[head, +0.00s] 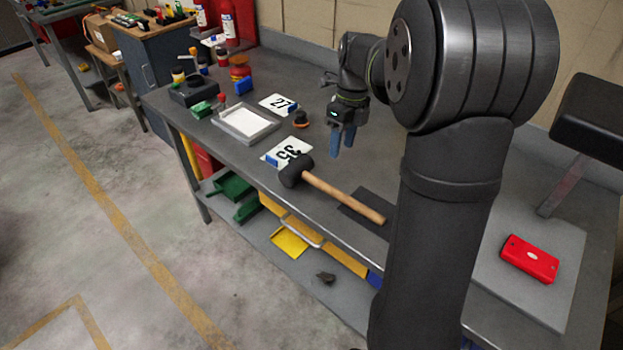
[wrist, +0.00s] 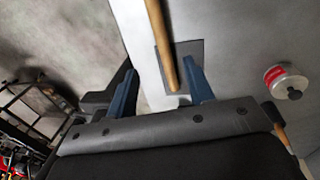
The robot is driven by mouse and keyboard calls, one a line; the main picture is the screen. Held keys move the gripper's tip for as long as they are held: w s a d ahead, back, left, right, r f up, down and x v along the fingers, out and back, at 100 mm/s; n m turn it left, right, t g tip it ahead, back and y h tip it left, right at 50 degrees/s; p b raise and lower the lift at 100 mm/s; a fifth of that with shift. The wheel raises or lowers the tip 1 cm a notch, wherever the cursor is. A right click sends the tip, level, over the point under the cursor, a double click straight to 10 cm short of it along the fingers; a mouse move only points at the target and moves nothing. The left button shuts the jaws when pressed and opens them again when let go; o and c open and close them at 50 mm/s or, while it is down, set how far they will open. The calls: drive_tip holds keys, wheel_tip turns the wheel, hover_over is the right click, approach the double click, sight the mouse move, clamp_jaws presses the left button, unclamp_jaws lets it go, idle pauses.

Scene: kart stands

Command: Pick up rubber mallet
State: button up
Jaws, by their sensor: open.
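The rubber mallet lies near the front edge of the grey workbench (head: 335,185). Its black head (head: 296,171) rests by a white card numbered 35 (head: 287,150), and its wooden handle (head: 345,196) runs toward my arm. My gripper (head: 342,143) is above the bench, behind the mallet and apart from it, with blue fingers pointing down. In the wrist view the handle (wrist: 160,45) shows beyond and between the open blue fingers (wrist: 160,92); the mallet's head is out of that view. Nothing is held.
A dark flat pad (head: 358,208) lies under the handle's end. A white tray (head: 245,123), a card numbered 27 (head: 279,104) and a small black-and-orange item (head: 300,119) are on the bench to the left. A red case (head: 530,259) is at right.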

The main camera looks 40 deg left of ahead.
hover_over(332, 187)
drive_tip(key=f, duration=0.9)
drive_tip(key=shift+w+d, duration=0.3)
drive_tip(key=shift+w, duration=0.1)
drive_tip(key=shift+s+a+f, duration=0.1)
drive_tip(key=shift+s+f, duration=0.05)
drive_tip(key=shift+f, duration=0.7)
drive_tip(key=shift+s+a+f, duration=0.1)
drive_tip(key=shift+s+f, duration=0.05)
drive_tip(key=shift+f, duration=0.75)
drive_tip(key=shift+s+a+f, duration=0.1)
drive_tip(key=shift+s+f, duration=0.05)
drive_tip(key=shift+f, duration=0.7)
drive_tip(key=shift+c, duration=0.5)
clamp_jaws()
